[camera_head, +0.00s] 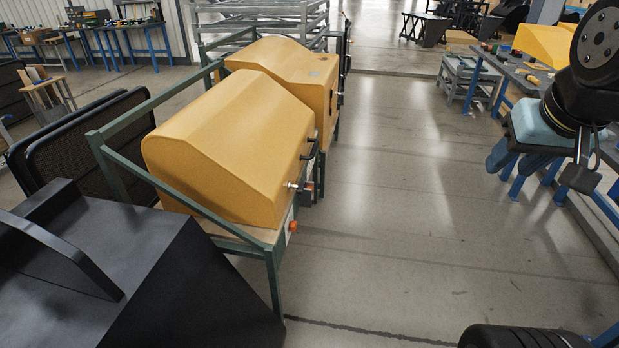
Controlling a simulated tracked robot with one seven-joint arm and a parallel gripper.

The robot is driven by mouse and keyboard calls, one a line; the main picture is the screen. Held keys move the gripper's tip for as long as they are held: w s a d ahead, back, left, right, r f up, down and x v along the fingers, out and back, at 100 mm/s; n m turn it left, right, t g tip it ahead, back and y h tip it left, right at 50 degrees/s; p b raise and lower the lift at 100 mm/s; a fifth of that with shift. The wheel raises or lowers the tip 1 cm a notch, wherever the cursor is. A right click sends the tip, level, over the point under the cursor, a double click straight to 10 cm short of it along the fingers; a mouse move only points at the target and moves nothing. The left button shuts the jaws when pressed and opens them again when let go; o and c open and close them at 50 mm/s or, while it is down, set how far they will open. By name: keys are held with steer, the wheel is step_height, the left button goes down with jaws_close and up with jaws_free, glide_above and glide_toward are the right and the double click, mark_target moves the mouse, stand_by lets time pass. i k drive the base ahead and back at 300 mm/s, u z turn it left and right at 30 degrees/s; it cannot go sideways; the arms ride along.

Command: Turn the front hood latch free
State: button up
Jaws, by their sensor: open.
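The nearer yellow hood (225,145) sits closed on a green-framed stand. A small latch (300,186) with a bright metal part and a dark body is on its right side, near the lower edge. Its exact turn is too small to tell. A black handle (311,150) sits above it. My gripper (516,165) is at the upper right, with a light-blue body and blue fingers. It is open, holds nothing visible, and is well apart to the right of the latch.
A second yellow hood (290,80) stands behind the first. An orange knob (292,226) is on the stand below the latch. Dark panels (85,145) lean at the left. The grey floor (400,200) between the stand and my arm is clear. A workbench (520,75) stands at the right.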

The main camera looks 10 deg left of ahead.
mark_target(300, 188)
steer(key=z, duration=0.05)
steer(key=i, duration=0.85)
steer(key=u, duration=0.1)
